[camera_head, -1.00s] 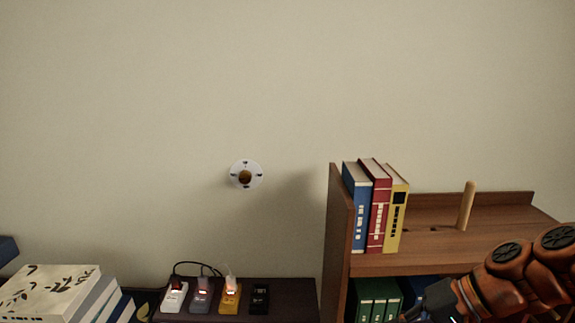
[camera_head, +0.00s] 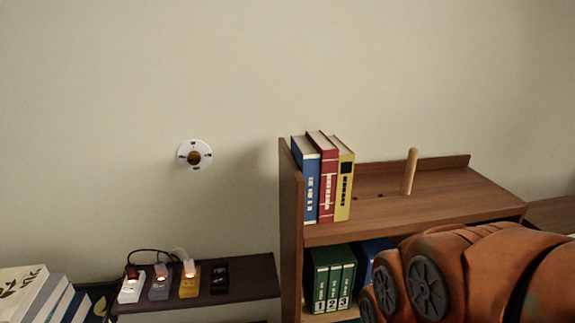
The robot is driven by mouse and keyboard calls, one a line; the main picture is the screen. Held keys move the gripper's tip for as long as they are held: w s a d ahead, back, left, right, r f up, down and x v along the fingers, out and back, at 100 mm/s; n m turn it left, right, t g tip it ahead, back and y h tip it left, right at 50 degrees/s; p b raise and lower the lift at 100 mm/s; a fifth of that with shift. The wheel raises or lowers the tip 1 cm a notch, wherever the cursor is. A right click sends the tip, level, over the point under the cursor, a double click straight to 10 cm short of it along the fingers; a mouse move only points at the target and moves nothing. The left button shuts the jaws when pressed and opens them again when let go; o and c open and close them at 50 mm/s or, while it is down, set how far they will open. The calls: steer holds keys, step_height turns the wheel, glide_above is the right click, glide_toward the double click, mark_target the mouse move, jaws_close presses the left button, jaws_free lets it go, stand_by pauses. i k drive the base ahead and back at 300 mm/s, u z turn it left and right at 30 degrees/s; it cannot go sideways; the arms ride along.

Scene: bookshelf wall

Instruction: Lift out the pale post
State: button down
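The pale post (camera_head: 410,171) is a light wooden peg standing nearly upright on the top board of the brown bookshelf (camera_head: 455,198). It stands to the right of the books, with small dark holes in the board to its left. My gripper is not in view; only my orange arm shows at the lower right, in front of the shelf's lower part. Nothing touches the post in this view.
Blue, red and yellow books (camera_head: 327,179) stand at the shelf's left end. A dark low shelf (camera_head: 250,276) holds several small switch devices. A round dial (camera_head: 195,155) is on the wall.

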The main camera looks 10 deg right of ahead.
mark_target(412, 158)
steer(key=k, duration=0.5)
steer(key=z, duration=1.3)
steer(key=i, duration=1.15)
steer(key=u, duration=1.95)
